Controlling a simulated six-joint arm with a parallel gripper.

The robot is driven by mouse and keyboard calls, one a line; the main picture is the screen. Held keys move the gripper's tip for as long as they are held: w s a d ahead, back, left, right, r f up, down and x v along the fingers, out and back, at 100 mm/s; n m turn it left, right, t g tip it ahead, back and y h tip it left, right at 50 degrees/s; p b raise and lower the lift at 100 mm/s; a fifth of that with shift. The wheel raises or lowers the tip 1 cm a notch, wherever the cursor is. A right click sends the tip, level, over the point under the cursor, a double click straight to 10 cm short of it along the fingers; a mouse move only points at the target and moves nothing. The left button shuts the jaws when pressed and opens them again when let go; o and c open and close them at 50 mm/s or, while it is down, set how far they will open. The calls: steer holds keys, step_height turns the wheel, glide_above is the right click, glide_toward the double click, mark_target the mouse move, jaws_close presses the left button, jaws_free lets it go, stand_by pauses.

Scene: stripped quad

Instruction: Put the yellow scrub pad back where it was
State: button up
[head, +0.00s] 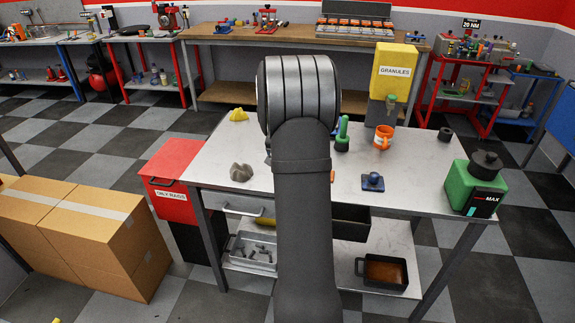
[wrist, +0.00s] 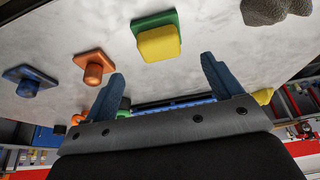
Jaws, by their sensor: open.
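The yellow scrub pad (wrist: 160,43) has a green layer and lies on the pale worktop (wrist: 60,40) in the wrist view. In the head view my arm covers the spot, and I cannot make the pad out there. My gripper (wrist: 161,68) is open and empty. Its two blue fingers are apart, with the pad just beyond the gap between their tips and clear of them. In the head view the fingers are hidden behind my arm.
An orange knobbed piece (wrist: 93,68) and a blue knobbed piece (head: 373,182) stand near the pad. A grey lump (head: 241,172), yellow wedge (head: 238,115), orange mug (head: 383,137), granules dispenser (head: 394,72) and green jug (head: 474,185) stand around the worktop. The front right is mostly clear.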

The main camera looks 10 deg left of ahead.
steer(key=v, duration=0.5)
steer(key=x, duration=1.2)
steer(key=shift+w+f, duration=0.1)
steer(key=shift+f, duration=0.25)
step_height(320, 180, up, 3)
steer(key=shift+r, duration=0.45)
steer(key=shift+f, duration=0.1)
